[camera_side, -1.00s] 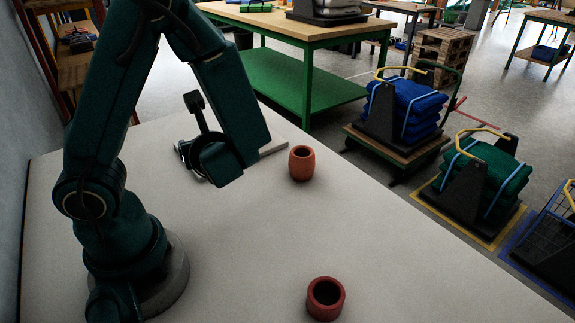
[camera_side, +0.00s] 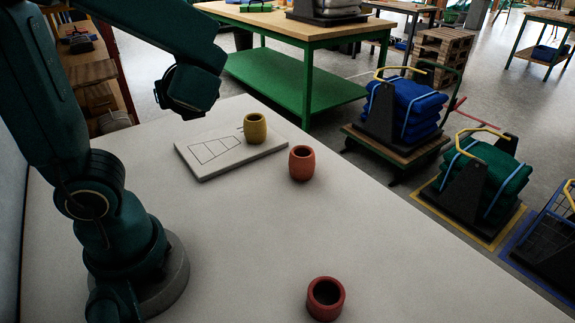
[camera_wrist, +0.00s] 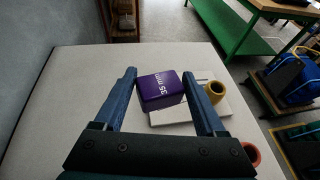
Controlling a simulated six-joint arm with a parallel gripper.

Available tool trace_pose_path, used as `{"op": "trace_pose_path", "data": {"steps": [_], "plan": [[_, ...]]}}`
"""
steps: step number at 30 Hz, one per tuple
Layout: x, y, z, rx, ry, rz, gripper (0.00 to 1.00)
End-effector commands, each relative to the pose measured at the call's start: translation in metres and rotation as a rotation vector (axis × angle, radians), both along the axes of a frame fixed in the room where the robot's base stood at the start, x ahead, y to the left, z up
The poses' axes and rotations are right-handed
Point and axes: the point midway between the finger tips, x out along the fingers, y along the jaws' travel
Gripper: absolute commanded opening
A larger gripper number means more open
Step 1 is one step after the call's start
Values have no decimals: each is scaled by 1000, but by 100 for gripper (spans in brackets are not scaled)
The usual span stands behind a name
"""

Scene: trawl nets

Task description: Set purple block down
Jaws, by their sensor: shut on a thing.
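The purple block (camera_wrist: 160,91), marked "35 mm", is between the two blue fingers of my gripper (camera_wrist: 159,74) in the wrist view. My gripper is shut on it. In the side view my wrist is raised at the upper left, and the fingers and block are hidden behind it. The pale board (camera_side: 205,168) with dark drawn outlines lies on the table; it also shows beyond the block in the wrist view (camera_wrist: 226,108), partly covered. A yellow hollow pot (camera_side: 255,128) stands upright on the board's right part.
An orange-red pot (camera_side: 301,163) stands just right of the board. Another red pot (camera_side: 326,299) stands at the table's front. The pale table (camera_side: 235,235) is clear between them and my base. A green workbench (camera_side: 300,80) and netting stacks stand beyond the table.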

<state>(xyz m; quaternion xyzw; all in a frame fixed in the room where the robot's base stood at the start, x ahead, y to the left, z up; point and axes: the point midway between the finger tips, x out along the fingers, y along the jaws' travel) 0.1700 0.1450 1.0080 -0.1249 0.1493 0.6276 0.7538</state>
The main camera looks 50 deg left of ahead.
Motion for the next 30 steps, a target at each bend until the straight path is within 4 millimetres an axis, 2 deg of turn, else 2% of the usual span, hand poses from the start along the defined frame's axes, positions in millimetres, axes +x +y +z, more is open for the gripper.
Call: {"op": "trace_pose_path", "data": {"steps": [6,22,26,30], "plan": [[-1,0,24,-3,-5,2,17],[-32,-12,-13,2,8,322,17],[-43,-21,-27,2,10,477,17],[-58,-40,-44,4,9,732,17]]}}
